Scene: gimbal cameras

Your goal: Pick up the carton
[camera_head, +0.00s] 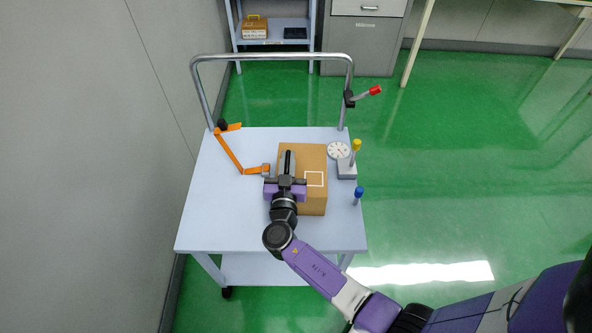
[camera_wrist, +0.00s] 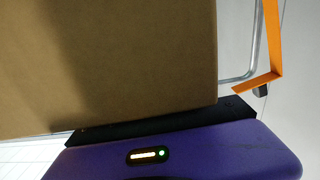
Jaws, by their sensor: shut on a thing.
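A brown cardboard carton (camera_head: 314,200) with a white square outline on its top is at the middle of the pale cart top (camera_head: 210,225). My gripper (camera_head: 287,175) is over the carton's left part, seen from above, and is shut on it. In the wrist view the carton (camera_wrist: 120,60) fills most of the picture, close against the dark edge of my gripper (camera_wrist: 165,125). The far side of the grip is hidden. I cannot tell whether the carton is clear of the cart top.
An orange jointed piece (camera_head: 228,150) lies left of the carton. A dial gauge (camera_head: 338,151), a yellow-topped post (camera_head: 356,146) and a blue-topped post (camera_head: 358,193) stand to the right. A metal handle (camera_head: 270,57) rises at the back. The front left of the cart top is clear.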

